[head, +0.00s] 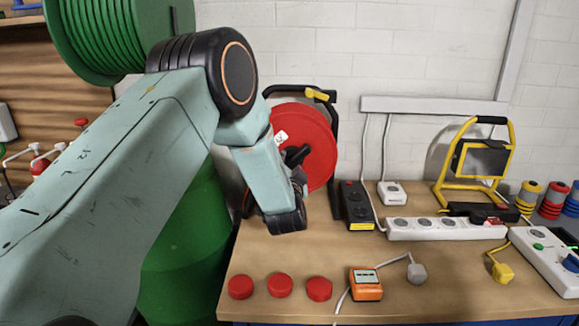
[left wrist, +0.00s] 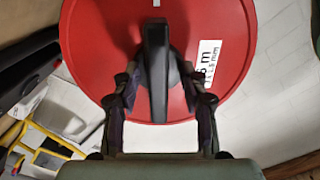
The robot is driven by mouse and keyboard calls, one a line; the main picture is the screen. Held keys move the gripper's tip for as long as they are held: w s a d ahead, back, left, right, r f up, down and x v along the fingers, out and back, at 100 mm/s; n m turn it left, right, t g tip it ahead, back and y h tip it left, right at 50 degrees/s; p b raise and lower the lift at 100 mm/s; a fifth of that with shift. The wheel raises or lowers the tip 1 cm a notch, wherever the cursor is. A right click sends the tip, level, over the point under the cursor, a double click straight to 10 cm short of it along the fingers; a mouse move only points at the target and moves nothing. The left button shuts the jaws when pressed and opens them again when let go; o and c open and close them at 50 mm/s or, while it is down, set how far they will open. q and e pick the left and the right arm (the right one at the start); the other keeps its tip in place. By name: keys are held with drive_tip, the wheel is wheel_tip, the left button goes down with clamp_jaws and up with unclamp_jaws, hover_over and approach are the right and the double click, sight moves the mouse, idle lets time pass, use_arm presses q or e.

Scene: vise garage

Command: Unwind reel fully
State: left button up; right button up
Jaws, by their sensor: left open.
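The red reel (head: 313,137) stands upright in a black frame (head: 334,150) at the back left of the bench. A black handle (head: 293,156) sits at its middle, partly behind my arm. In the left wrist view the red disc (left wrist: 95,45) fills the upper middle, with a white label at its right. My left gripper (left wrist: 160,88) is open, with one finger on each side of the black handle (left wrist: 157,65). I cannot tell whether the fingers touch it. In the head view my left arm hides much of the gripper. My right gripper is not in view.
Red caps (head: 280,285) and an orange meter (head: 366,284) lie along the front of the bench (head: 330,250). A black box (head: 356,204), a white power strip (head: 440,229) and a yellow work lamp (head: 480,158) stand to the right. A green drum (head: 185,250) is at left.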

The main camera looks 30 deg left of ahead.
use_arm(q)
drive_tip(key=shift+d+r, duration=0.1)
drive_tip(key=shift+w+d, duration=0.2)
drive_tip(key=shift+w, duration=0.05)
drive_tip(key=shift+c, duration=0.9)
drive_tip(key=shift+s+a, duration=0.15)
drive_tip(key=shift+a, duration=0.1)
drive_tip(key=c, duration=0.4)
drive_tip(key=shift+d, duration=0.1)
clamp_jaws()
